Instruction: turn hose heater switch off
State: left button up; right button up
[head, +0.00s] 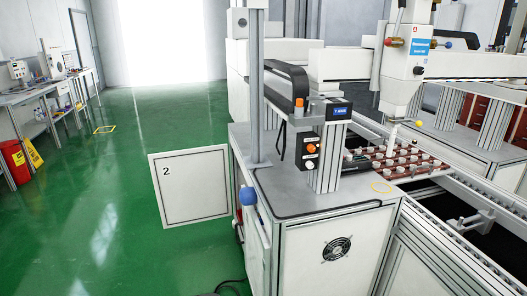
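A dark control box (308,147) is fixed to the metal posts on the near end of the white machine cabinet. An orange part (299,103) shows above the box. A small blue display unit (340,111) sits on the post to the right. No label reading hose heater is legible, so I cannot tell which control is that switch or how it is set. Neither of my grippers is in view.
A white panel marked 2 (190,186) stands out left of the cabinet (330,225). A conveyor with a brown tray (395,158) of small white parts runs behind right. Open green floor (95,235) lies left. A red bin (15,162) and workbenches stand far left.

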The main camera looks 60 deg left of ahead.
aim_at(311, 148)
jog(key=k+u, duration=0.15)
jog(key=u, duration=1.55)
